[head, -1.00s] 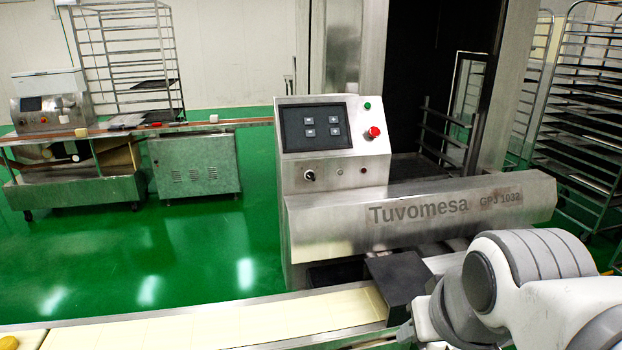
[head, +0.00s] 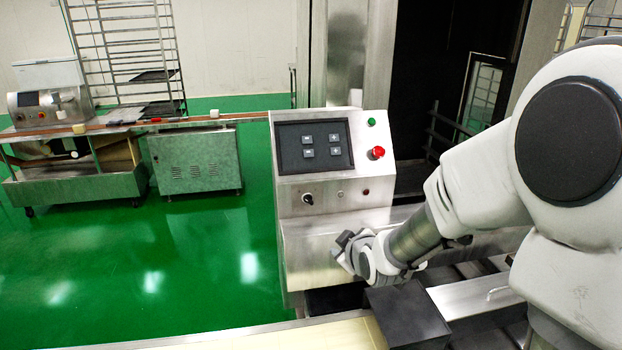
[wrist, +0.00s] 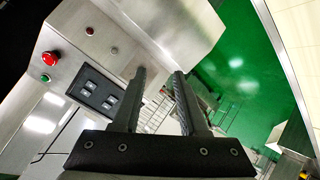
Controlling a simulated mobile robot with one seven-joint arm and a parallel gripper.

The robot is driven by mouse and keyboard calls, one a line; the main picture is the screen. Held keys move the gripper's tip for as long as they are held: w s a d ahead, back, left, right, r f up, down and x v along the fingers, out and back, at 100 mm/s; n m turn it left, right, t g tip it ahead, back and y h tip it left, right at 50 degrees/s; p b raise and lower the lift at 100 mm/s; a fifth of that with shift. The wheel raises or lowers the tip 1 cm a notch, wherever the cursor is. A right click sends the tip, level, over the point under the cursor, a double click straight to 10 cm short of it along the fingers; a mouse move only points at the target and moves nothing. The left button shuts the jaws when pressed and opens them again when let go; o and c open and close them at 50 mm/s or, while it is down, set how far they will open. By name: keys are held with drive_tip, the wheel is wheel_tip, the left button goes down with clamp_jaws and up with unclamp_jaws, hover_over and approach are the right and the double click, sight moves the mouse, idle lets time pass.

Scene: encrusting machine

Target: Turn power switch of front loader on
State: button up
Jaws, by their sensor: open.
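The front loader's power switch, a small black rotary knob (head: 308,199), sits low on the left of the steel control panel (head: 291,186). Its setting is too small to read. My gripper (head: 344,243) is open and empty, below and to the right of the knob in the head view, in front of the loader's steel front. In the wrist view my two fingers (wrist: 161,72) stand apart in front of the panel. The knob cannot be made out there and may be behind the left finger. No contact with the knob is visible.
The panel also bears a dark screen (head: 314,147), a green button (head: 371,121), a red button (head: 377,153) and small lamps. A black box (head: 408,312) and a pale conveyor (head: 300,337) lie below my arm. Green floor is open to the left.

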drive_tip(key=w+a+f+n+t+y+p, duration=0.2)
drive_tip(key=w+a+f+p, duration=0.1)
drive_tip(key=w+a, duration=0.1)
drive_tip(key=m+t+h+p, duration=0.1)
drive_tip(key=t+p, duration=0.3)
drive_tip(key=p, duration=0.3)
approach(308, 201)
drive_tip(key=w, duration=0.2)
drive_tip(key=w+a, duration=0.1)
drive_tip(key=w, duration=0.5)
drive_tip(key=shift+a+f, duration=0.15)
drive_tip(key=shift+a, duration=0.25)
clamp_jaws()
